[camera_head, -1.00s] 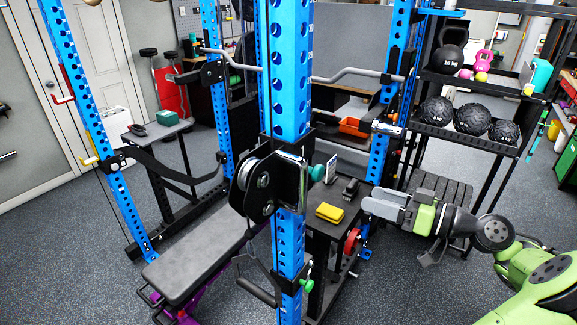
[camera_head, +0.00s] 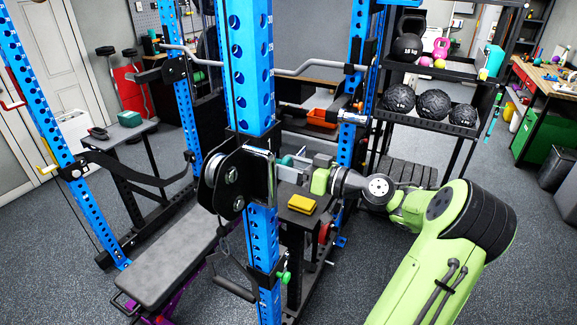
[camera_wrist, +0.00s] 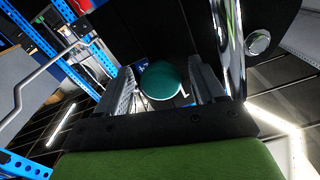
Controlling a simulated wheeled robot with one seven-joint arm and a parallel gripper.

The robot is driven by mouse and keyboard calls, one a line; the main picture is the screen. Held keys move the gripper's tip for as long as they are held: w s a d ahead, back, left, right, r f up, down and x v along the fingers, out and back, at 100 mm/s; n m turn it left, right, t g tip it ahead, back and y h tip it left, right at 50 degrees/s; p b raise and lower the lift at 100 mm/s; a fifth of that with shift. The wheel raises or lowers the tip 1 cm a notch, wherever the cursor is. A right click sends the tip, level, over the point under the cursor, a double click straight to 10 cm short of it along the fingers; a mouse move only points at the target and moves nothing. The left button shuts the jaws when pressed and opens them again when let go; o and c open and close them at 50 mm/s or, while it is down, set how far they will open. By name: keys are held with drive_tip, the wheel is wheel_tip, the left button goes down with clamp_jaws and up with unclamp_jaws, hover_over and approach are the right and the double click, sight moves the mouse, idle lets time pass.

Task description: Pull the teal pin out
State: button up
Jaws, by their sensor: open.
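The teal pin's round knob (camera_head: 288,160) shows beside the chrome handle of the pulley carriage (camera_head: 238,180) on the front blue upright. My gripper (camera_head: 293,166) has come in from the right at the knob's height, its fingers pointing left toward the upright. In the wrist view the teal knob (camera_wrist: 162,80) sits between the two open fingers, with a gap visible on the left. Whether the right finger touches it is unclear. The pin's shaft is hidden behind the knob.
The chrome handle (camera_wrist: 229,45) stands close to the right finger in the wrist view. A green knob (camera_head: 283,278) sits lower on the upright. A small table below my gripper holds a yellow block (camera_head: 302,204). A flat bench (camera_head: 175,255) lies to the left.

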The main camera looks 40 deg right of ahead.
clamp_jaws()
idle(0.3)
